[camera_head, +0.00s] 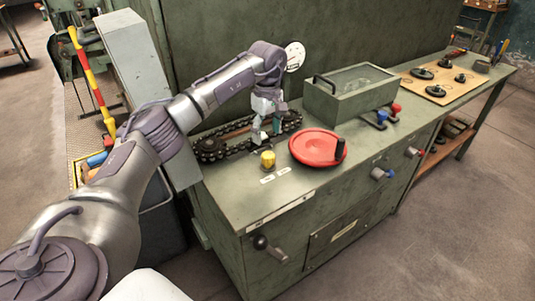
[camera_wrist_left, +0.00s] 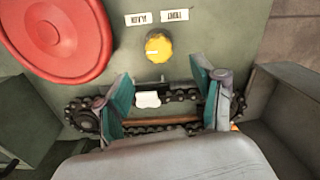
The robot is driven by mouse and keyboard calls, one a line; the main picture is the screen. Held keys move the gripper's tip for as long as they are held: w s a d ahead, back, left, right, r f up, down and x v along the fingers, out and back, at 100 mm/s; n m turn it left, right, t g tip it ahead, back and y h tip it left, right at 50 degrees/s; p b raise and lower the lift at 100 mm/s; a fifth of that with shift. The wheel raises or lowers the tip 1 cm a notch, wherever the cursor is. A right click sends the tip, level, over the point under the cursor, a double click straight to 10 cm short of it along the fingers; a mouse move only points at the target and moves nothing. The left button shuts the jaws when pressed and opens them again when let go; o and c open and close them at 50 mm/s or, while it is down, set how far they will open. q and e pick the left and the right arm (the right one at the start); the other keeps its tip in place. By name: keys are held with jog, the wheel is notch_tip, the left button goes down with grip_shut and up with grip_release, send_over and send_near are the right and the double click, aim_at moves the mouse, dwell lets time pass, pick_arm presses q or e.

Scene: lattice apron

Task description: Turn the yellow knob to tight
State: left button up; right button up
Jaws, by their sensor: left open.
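The yellow knob (camera_head: 268,159) stands on the green bench top, in front of the chain and left of the red wheel. In the left wrist view the knob (camera_wrist_left: 158,47) is at the top centre, with a pale mark on its lower left face. Two white labels (camera_wrist_left: 139,19) and (camera_wrist_left: 174,15) lie beside it, upside down and too blurred to read surely. My left gripper (camera_head: 265,128) is above the chain, behind the knob. Its two teal-padded fingers (camera_wrist_left: 168,98) are spread apart and do not touch the knob. My right gripper is not in view.
A red wheel (camera_head: 316,149) with a dark handle stands close right of the knob. A black chain loop (camera_head: 232,141) lies under my left gripper. A green box (camera_head: 350,95) and a board with dark parts (camera_head: 438,90) are further right.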

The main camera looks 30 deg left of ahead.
aim_at(267, 154)
pick_arm(q)
notch_tip(267, 154, down, 8)
jog(key=shift+f, duration=0.25)
jog(key=c, duration=1.1)
jog(key=shift+p, duration=0.3)
jog(key=shift+c, duration=0.2)
